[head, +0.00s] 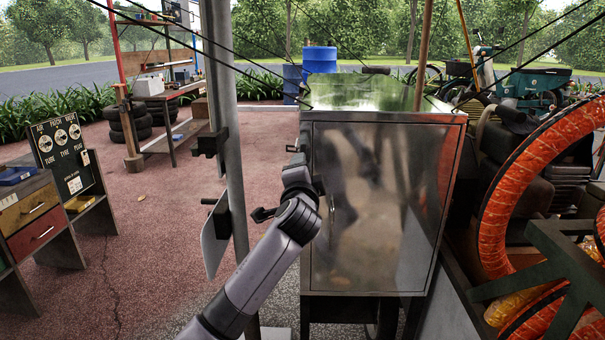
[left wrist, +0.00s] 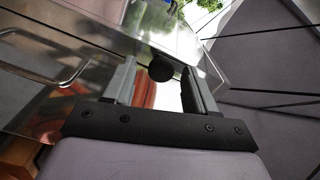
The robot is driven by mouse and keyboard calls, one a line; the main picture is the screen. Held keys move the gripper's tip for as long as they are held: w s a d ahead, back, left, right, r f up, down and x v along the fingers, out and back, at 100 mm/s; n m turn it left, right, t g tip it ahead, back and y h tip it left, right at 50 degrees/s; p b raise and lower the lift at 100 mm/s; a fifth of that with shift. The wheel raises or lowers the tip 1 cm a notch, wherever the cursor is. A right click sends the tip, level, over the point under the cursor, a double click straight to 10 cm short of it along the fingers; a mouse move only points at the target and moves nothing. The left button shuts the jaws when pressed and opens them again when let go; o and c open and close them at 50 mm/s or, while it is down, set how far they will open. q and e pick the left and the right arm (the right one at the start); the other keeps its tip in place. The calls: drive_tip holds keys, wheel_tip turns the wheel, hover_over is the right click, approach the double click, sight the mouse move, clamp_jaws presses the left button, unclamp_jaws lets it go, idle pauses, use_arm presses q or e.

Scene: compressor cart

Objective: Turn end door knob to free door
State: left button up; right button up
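The end door (head: 370,200) is a shiny metal panel on the front of the metal compressor housing. It looks shut. In the left wrist view a small dark round knob (left wrist: 160,67) shows near the door's edge. In the head view a small dark fitting (head: 293,148) at the door's upper left edge seems to be this knob. My left gripper (left wrist: 158,80) is open, with the knob between its fingertips in the picture; I cannot tell whether they touch it. In the head view my left gripper (head: 299,166) is largely hidden by my own wrist. My right gripper is not in view.
A bar handle (left wrist: 45,70) is on the door face. A grey upright post (head: 223,130) stands close left of my arm. Orange coiled hose (head: 510,190) is at the right. A drawer cabinet (head: 35,215) stands far left, with open floor (head: 140,230) between.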

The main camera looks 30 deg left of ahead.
use_arm(q)
drive_tip(key=v, duration=0.7)
idle(0.4)
idle(0.3)
drive_tip(key=s+d+f+g+h+p, duration=0.15)
drive_tip(key=s+d+f+h, duration=0.25)
drive_tip(key=f, duration=0.6)
drive_tip(key=s+d+f+g+h+p, duration=0.1)
drive_tip(key=s+d+f+h+p, duration=0.2)
drive_tip(key=f, duration=0.6)
drive_tip(key=s+d+f+n+g+h+p, duration=0.1)
drive_tip(key=s+d+f+n+h, duration=0.1)
drive_tip(key=s+f, duration=0.3)
drive_tip(key=s+d+f+n+g+h+p, duration=0.1)
drive_tip(key=s+d+f+n, duration=0.3)
drive_tip(key=s, duration=1)
wheel_tip(320, 180, down, 3)
drive_tip(key=shift+s+d+r+h+p, duration=0.25)
drive_tip(key=shift+d+h+p, duration=0.1)
drive_tip(key=shift+d+h, duration=0.3)
